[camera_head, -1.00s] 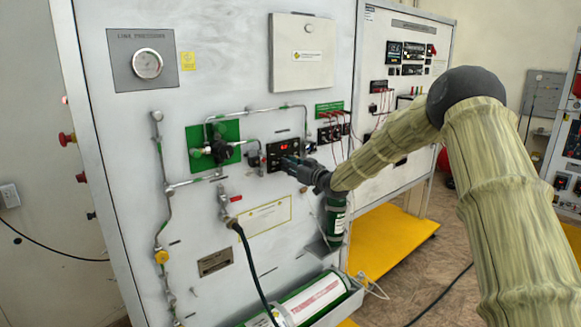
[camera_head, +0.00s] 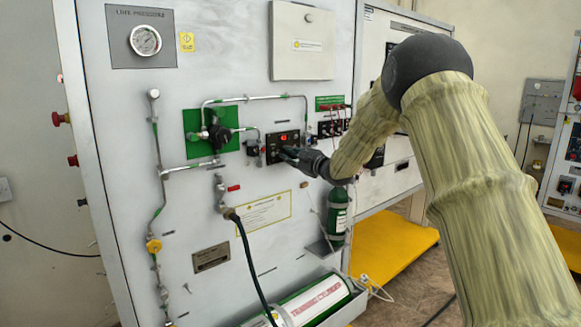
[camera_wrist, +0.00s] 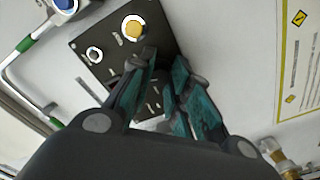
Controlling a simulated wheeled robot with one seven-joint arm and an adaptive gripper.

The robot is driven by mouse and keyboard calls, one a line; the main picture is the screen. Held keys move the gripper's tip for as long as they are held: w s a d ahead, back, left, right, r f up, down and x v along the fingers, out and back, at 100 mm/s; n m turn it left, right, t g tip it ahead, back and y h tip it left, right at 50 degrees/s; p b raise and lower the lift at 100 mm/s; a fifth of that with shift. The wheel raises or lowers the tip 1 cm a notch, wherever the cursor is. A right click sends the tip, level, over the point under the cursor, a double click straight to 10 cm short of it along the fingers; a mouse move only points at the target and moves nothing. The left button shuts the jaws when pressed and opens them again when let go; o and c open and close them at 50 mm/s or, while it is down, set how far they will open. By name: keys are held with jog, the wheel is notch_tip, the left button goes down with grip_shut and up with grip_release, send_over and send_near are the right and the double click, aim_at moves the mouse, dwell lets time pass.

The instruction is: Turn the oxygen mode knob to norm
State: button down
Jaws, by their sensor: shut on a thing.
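The small black control panel (camera_head: 283,141) is on the white board in the head view, with a reddish spot near its top. It shows tilted in the wrist view (camera_wrist: 88,42), with a gold round part (camera_wrist: 133,27) and a smaller pale round part (camera_wrist: 94,54). My gripper (camera_head: 287,153) is at the panel's lower part. In the wrist view its teal-padded fingers (camera_wrist: 163,72) reach over the panel's lower half, closed on the oxygen mode knob. The knob is hidden by the fingers, so its pointer and setting cannot be read.
Metal pipes and a valve on a green plate (camera_head: 194,124) are left of the panel. A black hose (camera_head: 246,255) hangs below. A green bottle (camera_head: 337,215) stands below right, and a large cylinder (camera_head: 315,303) lies at the bottom. A pressure gauge (camera_head: 145,40) is upper left.

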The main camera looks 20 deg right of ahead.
jog(key=n+b, duration=0.7)
jog(key=b, duration=0.1)
jog(key=shift+f, duration=0.35)
jog(key=n+b, duration=0.3)
jog(key=shift+r+n+b, duration=0.1)
jog(key=shift+n+b, duration=0.2)
jog(key=shift+r+n+b, duration=0.2)
jog(key=shift+n+b, duration=0.7)
jog(key=shift+b, duration=0.05)
jog(key=shift+r, duration=0.1)
jog(key=shift+d, duration=0.1)
jog(key=c, duration=1.3)
grip_release()
jog(key=v, duration=1.2)
